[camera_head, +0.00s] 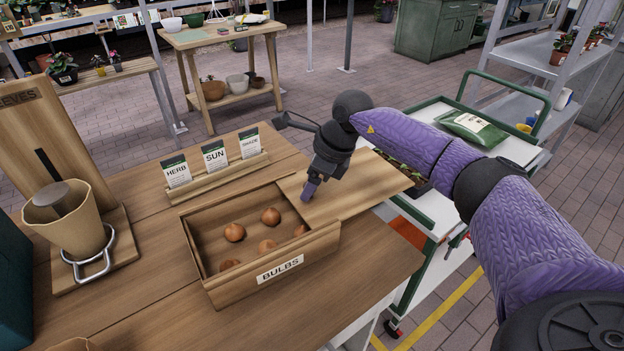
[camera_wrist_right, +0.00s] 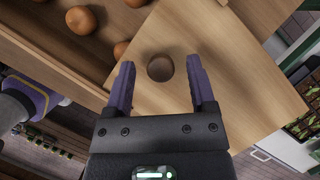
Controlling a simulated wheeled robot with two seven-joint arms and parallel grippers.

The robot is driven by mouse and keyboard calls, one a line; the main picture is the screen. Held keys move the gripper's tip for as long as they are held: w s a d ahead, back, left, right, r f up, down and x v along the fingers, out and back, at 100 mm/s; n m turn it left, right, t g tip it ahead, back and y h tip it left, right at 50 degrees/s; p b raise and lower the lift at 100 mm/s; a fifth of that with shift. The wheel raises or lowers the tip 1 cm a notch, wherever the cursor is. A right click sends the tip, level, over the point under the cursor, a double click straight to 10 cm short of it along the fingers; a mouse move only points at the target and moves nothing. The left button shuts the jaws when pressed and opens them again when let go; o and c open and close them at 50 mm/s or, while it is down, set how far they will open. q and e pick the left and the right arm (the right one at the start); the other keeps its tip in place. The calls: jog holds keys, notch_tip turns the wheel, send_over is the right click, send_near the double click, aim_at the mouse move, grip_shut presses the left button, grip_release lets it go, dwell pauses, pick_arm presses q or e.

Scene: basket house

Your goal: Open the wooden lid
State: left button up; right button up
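The wooden lid (camera_head: 350,185) lies across the right part of the wooden box labelled BULBS (camera_head: 230,287) and sticks out to the right past it. The left part of the box is uncovered, showing several brown bulbs (camera_head: 270,216). My right gripper (camera_head: 309,190) is at the lid's top, near its left edge. In the right wrist view the gripper (camera_wrist_right: 161,88) is open, its two purple fingers on either side of a round brown spot (camera_wrist_right: 160,68) on the lid (camera_wrist_right: 215,70); I cannot tell whether this is a knob or a recess. My left gripper is not in view.
A rack with HERB, SUN and SHADE seed packets (camera_head: 215,156) stands behind the box on the wooden table (camera_head: 150,310). A wooden stand with a pot (camera_head: 70,220) is at the left. A cart with a green bag (camera_head: 473,128) is at the right.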

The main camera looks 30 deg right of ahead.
jog(key=shift+r, duration=0.1)
jog(key=p+v, duration=0.1)
jog(key=v, duration=0.8)
jog(key=shift+d+r+p, duration=0.15)
jog(key=shift+r+p, duration=0.2)
jog(key=shift+s, duration=0.1)
